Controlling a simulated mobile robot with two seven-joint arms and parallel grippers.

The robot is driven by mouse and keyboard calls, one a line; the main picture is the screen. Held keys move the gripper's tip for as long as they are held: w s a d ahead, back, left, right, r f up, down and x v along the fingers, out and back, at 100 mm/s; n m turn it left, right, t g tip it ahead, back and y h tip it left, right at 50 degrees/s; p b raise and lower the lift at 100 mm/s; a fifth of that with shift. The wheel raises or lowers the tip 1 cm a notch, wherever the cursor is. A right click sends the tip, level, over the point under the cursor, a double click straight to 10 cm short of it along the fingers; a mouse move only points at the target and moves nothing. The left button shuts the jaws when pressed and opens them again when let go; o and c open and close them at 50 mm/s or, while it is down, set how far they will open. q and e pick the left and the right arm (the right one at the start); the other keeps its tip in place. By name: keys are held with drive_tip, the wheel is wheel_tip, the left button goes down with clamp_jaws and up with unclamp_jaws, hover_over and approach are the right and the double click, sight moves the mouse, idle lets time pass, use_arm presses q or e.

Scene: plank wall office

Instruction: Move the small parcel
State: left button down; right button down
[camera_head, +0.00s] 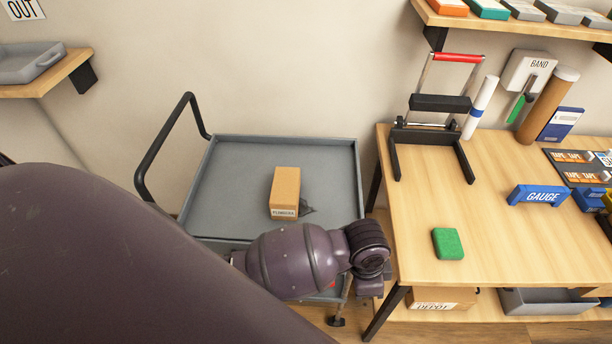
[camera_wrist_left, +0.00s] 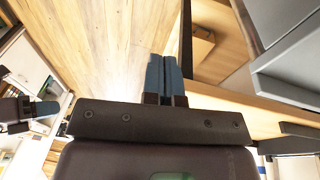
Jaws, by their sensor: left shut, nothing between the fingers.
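A small brown cardboard parcel (camera_head: 285,190) with a white label stands on the upper deck of the grey cart (camera_head: 232,180). My left arm crosses the front of the cart in the head view, its wrist in front of the deck's near right corner, right of and nearer than the parcel. The left gripper's fingers (camera_wrist_left: 165,75) are shut and empty in the left wrist view, pointing over the wooden floor. What looks like my right gripper (camera_wrist_left: 45,109) shows at the left edge of that view; its opening is unclear. It is not visible in the head view.
A dark small object (camera_head: 306,208) lies beside the parcel. Below are a depot box (camera_head: 440,297) and a grey bin (camera_head: 550,303).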

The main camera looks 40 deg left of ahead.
sight(286, 193)
use_arm(q)
drive_tip(key=w+a+r+m+y, duration=0.1)
drive_tip(key=w+a+y, duration=0.1)
drive_tip(key=w+a, duration=0.1)
drive_tip(key=w+a+r+m+g+y, duration=0.1)
drive_tip(key=w+a+r+y, duration=0.1)
drive_tip(key=w, duration=0.3)
drive_tip(key=w+a+r+m+g+y, duration=0.1)
drive_tip(key=w+a+y, duration=0.3)
drive_tip(key=shift+w+r+m, duration=0.15)
drive_tip(key=shift+r+m, duration=0.15)
drive_tip(key=shift+m, duration=0.1)
drive_tip(key=w+a+r+g+y, duration=0.1)
drive_tip(key=w+a+r+y, duration=0.1)
drive_tip(key=w+a+r, duration=0.4)
drive_tip(key=shift+n, duration=0.4)
drive_tip(key=x, duration=0.9)
drive_tip(key=shift+s+a+f+p, duration=0.1)
drive_tip(key=shift+s+a+p, duration=0.15)
drive_tip(key=shift+a+p, duration=0.15)
drive_tip(key=shift+s+a+p, duration=0.15)
drive_tip(key=shift+a, duration=0.4)
drive_tip(key=shift+s+a+p, duration=0.15)
drive_tip(key=shift+s+a, duration=0.05)
drive_tip(key=shift+a, duration=0.35)
drive_tip(key=shift+s+a, duration=0.3)
drive_tip(key=shift+a, duration=0.45)
use_arm(e)
drive_tip(key=shift+r, duration=0.95)
